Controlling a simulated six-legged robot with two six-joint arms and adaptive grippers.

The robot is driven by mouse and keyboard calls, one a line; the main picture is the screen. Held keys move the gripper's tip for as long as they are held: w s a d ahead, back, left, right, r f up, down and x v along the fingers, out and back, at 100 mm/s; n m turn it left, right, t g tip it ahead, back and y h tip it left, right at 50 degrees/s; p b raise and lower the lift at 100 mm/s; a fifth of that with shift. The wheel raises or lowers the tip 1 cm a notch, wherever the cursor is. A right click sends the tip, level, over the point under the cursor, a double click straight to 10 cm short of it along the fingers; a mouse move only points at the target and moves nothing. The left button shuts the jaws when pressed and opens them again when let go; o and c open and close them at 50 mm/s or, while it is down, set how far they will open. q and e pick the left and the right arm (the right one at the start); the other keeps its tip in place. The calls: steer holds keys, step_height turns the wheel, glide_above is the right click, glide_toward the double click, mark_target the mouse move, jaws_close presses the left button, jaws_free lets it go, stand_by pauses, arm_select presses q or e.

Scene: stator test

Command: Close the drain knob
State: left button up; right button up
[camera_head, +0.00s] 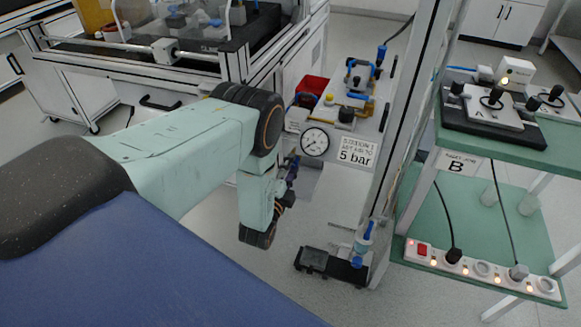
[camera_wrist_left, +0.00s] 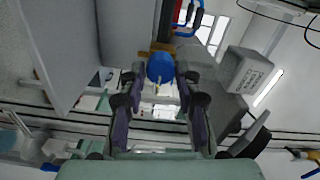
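In the left wrist view a round blue knob (camera_wrist_left: 160,67), which looks like the drain knob, shows on a yellow-brown fitting (camera_wrist_left: 158,47). My left gripper (camera_wrist_left: 160,75) is open, its two dark fingers on either side of the knob with small gaps visible. I cannot tell whether the knob is fully between the fingertips or just beyond them. In the head view my left gripper (camera_head: 291,168) is beside the front of the test station, below the pressure gauge (camera_head: 315,142). The blue knob is not clearly visible there. My right gripper is not in view.
The station's white panel (camera_head: 357,152) reads 5 bar. A grey upright post (camera_head: 400,130) and a green shelf (camera_head: 410,205) stand to the right. A black device (camera_head: 330,266) is below. A white cabinet (camera_head: 180,100) stands behind my arm.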

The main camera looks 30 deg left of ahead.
arm_select(q)
steer(key=o, duration=0.3)
steer(key=v, duration=1.2)
stand_by(0.4)
